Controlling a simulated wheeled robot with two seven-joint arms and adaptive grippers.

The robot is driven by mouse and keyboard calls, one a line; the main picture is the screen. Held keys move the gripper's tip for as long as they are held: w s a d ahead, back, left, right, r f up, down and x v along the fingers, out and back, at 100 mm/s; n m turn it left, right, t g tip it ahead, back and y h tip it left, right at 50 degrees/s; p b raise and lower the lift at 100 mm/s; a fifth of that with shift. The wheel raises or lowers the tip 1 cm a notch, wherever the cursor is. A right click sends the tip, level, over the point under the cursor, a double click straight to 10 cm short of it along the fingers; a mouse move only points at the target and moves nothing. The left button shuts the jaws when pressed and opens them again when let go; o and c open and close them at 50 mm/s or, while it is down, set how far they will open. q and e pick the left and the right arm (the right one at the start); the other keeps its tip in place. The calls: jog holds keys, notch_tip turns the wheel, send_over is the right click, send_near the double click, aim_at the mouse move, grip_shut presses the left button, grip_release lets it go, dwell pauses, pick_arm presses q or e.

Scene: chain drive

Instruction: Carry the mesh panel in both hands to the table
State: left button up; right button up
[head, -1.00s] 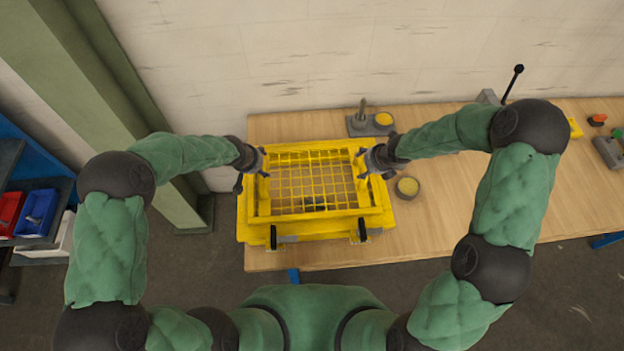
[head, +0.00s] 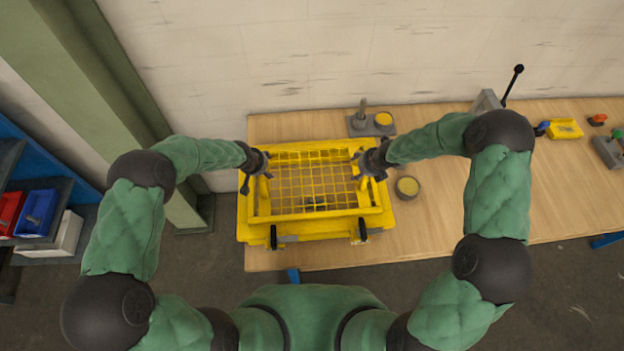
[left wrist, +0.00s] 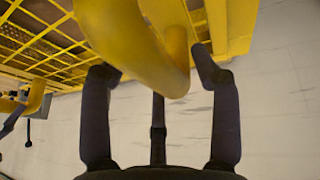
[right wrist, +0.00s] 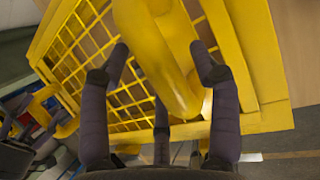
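The yellow mesh panel (head: 312,190) rests on a wide yellow base at the left end of the wooden table (head: 455,200). It has a grid and a thick handle at each side. My left gripper (head: 266,166) is at its left handle, and my right gripper (head: 362,165) is at its right handle. In the left wrist view the open fingers straddle the left handle (left wrist: 135,45). In the right wrist view the open fingers straddle the right handle (right wrist: 155,60). I see no clear grip on either handle; the far finger contact is partly hidden.
Behind the panel are a grey block with a peg (head: 361,122) and a yellow disc. A green post (head: 110,90) and shelf bins (head: 36,212) are at left. The table's middle is mostly clear.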

pick_arm(q)
grip_shut()
pick_arm(e)
grip_shut()
pick_arm(q)
jog(key=shift+w+r, duration=0.1)
jog(key=shift+r, duration=0.05)
pick_arm(e)
jog(key=shift+w+r, duration=0.1)
pick_arm(q)
jog(key=shift+r, duration=0.1)
pick_arm(e)
jog(key=shift+r, duration=0.1)
